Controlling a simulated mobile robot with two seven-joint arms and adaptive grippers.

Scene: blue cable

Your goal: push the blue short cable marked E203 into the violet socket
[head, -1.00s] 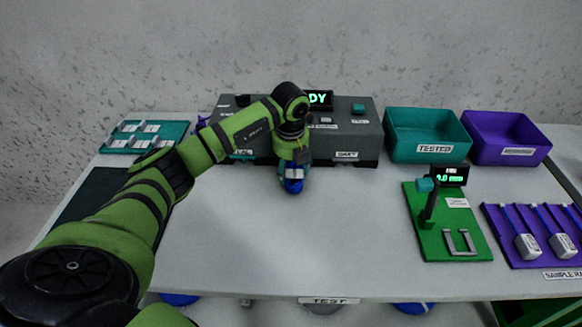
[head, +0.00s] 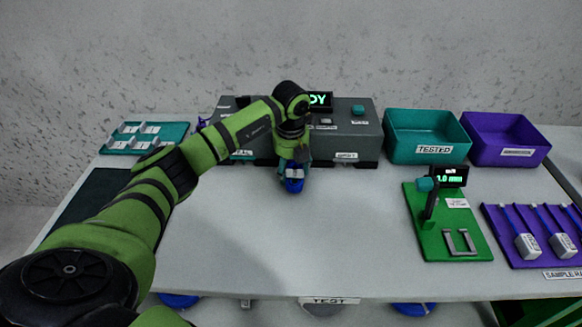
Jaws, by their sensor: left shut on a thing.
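My left gripper (head: 293,174) points down over the table in front of the grey test box (head: 352,125). It is shut on a blue thing (head: 293,186), seemingly the blue cable; its E203 marking cannot be read. The blue piece sits just in front of the box's front face. The gripper and forearm hide the middle of that face, and I cannot make out a violet socket. My right gripper is out of view.
A teal tray (head: 175,129) with pale pieces is at the back left. A teal TESTED bin (head: 400,148) and a violet bin (head: 483,150) stand right of the box. A green gauge stand (head: 427,243) and violet sample rack (head: 507,251) are at right. The table's front middle is clear.

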